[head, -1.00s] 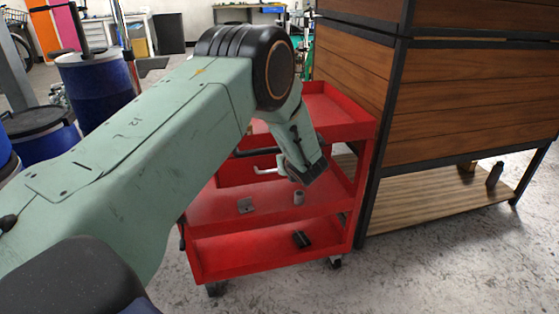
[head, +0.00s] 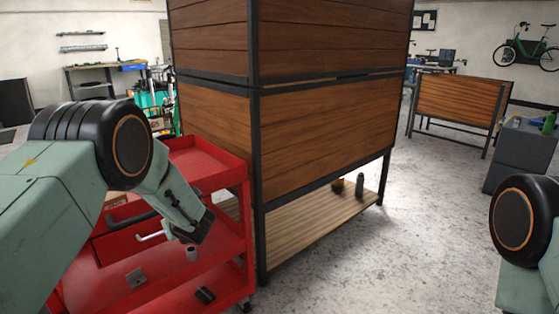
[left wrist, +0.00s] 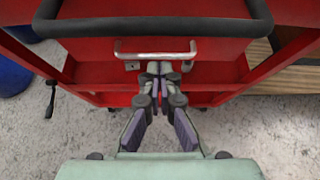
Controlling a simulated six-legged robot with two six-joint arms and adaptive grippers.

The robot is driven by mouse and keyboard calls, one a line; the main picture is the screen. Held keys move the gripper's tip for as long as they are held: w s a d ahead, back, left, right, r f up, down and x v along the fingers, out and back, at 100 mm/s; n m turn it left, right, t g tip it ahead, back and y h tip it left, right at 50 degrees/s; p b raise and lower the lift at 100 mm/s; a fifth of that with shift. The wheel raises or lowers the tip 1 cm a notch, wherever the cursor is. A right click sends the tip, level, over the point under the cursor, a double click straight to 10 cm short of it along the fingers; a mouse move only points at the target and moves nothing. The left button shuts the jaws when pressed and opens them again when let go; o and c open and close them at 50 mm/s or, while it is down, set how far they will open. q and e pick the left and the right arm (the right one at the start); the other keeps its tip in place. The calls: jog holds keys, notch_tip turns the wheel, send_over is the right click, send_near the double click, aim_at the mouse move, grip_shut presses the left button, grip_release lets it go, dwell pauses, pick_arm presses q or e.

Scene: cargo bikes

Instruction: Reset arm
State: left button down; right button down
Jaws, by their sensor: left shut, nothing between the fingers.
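My left arm comes in from the left in the head view, its gripper end (head: 195,232) pointing down in front of the red tool cart (head: 213,157). In the left wrist view the gripper's fingers (left wrist: 158,78) meet at the tips with nothing between them. They point toward the cart, just below the silver drawer handle (left wrist: 155,55); I cannot tell whether they touch it. The handle also shows in the head view (head: 150,237), left of the gripper. My right arm shows only in part at the right edge; its gripper is out of frame.
A black bar (left wrist: 150,27) crosses the cart's front. A small grey cylinder (head: 191,254) and a bracket (head: 135,277) lie on its shelf. A tall wooden cabinet (head: 325,125) stands right of the cart. Open concrete floor (head: 400,240) lies to the right.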

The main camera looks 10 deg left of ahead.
pick_arm(q)
jog(key=s+d+f+n+g+h, duration=0.3)
jog(key=s+d+f+n+h, duration=0.2)
jog(key=s+d+f+n, duration=0.5)
jog(key=s+d+f+n+g+h, duration=0.35)
jog(key=s+d+f+h, duration=0.35)
jog(key=s, duration=0.8)
jog(key=s+f+n+g+y, duration=0.1)
jog(key=s+n+y, duration=0.2)
jog(key=s+n, duration=0.9)
jog(key=s, duration=1.1)
jog(key=shift+s+a+n, duration=0.2)
jog(key=shift+a+n, duration=0.05)
jog(key=shift+n, duration=0.1)
